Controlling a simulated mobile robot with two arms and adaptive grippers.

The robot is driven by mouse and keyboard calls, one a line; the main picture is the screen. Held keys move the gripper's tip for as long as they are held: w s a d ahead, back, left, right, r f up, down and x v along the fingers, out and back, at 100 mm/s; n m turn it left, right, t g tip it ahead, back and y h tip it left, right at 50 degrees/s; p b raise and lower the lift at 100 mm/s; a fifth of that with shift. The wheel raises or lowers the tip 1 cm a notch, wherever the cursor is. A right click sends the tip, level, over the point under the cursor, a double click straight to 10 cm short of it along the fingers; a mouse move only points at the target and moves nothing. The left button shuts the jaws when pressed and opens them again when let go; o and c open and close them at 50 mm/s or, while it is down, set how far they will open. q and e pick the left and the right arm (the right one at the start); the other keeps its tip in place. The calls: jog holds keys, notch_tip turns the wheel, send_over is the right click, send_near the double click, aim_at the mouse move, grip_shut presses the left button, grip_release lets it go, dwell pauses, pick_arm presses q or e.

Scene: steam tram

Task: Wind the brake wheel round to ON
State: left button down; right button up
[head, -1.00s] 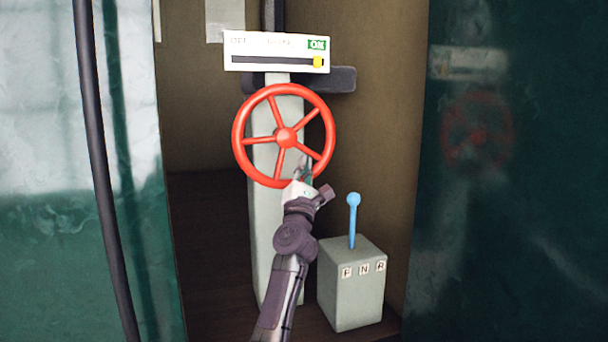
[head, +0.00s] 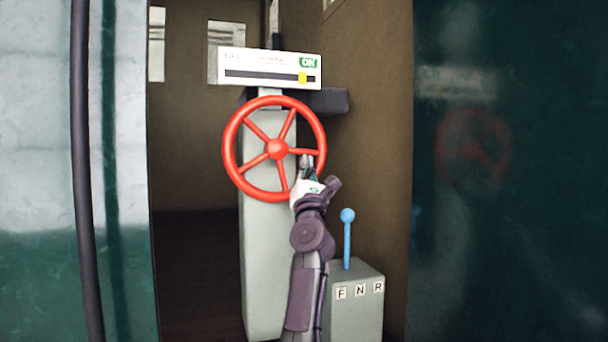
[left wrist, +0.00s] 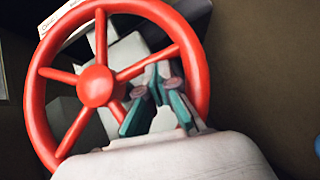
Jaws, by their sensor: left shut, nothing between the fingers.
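The red brake wheel (head: 276,150) with several spokes stands on a grey column (head: 265,270). It fills much of the left wrist view (left wrist: 98,86). Above it, a white plate (head: 270,57) carries a slot with a yellow marker (head: 302,77) near its right end, just under a green ON label (head: 309,62). My left gripper (head: 307,160) is at the wheel's lower right, inside the rim by a spoke. Its fingers are shut with nothing between them; in the left wrist view they reach between spokes. Whether they touch a spoke is unclear. My right gripper is not in view.
A grey box (head: 355,305) marked F, N, R with a blue knobbed lever (head: 347,240) stands close right of my left arm. Green walls flank the opening, and a dark pole (head: 80,180) stands at left. Floor left of the column is clear.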

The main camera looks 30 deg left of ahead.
pick_arm(q)
jog(key=shift+d+r, duration=0.1)
dwell(0.5)
jog(key=v, duration=1.2)
